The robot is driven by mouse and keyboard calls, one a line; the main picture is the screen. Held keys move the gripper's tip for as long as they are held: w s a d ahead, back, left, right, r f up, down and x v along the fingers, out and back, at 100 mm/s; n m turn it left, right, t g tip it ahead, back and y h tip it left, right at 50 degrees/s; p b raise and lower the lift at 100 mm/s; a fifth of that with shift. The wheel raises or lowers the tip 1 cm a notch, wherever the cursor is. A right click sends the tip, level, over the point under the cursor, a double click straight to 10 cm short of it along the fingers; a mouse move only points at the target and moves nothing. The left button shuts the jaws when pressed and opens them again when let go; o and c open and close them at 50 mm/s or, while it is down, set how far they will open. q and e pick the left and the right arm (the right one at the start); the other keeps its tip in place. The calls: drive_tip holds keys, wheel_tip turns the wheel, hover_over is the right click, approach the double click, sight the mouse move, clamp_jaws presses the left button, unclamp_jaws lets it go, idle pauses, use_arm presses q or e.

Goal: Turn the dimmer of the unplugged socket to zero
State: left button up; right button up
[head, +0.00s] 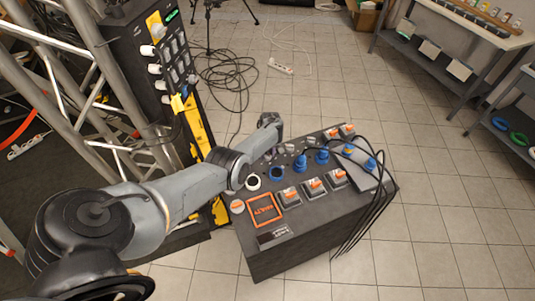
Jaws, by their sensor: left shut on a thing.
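A dark control box (262,262) stands in the middle with a row of round sockets on its sloped top. Blue plugs with black cables sit in sockets (300,166) and (322,156) toward the right. Small grey knobs (290,148) lie along the far side. My left gripper (268,153) is down at the box's far left part, shut, apparently on a dimmer knob; its fingertips and that knob are mostly hidden by my arm. My right gripper is out of view.
Orange rocker switches (314,187) and an orange frame (263,208) are on the near side. A grey plate (361,176) with blue plugs is at the right, black cables hanging down. A tall rack (133,62) and truss stand left. Tiled floor is free on the right.

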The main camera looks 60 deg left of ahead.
use_arm(q)
drive_tip(key=n+b, duration=0.1)
drive_tip(key=n, duration=0.3)
drive_tip(key=shift+n, duration=0.4)
drive_tip(key=n+b, duration=0.2)
drive_tip(key=n, duration=0.2)
drive_tip(key=shift+f+n+h, duration=0.1)
drive_tip(key=shift+n+h, duration=0.2)
drive_tip(key=n+b, duration=0.1)
drive_tip(key=n, duration=0.3)
drive_tip(key=shift+s+b, duration=0.1)
drive_tip(key=shift+b, duration=0.25)
drive_tip(key=shift+n+b, duration=0.65)
drive_tip(key=shift+n, duration=1.25)
drive_tip(key=shift+s, duration=0.1)
drive_tip(key=o, duration=1.1)
drive_tip(key=shift+c, duration=0.2)
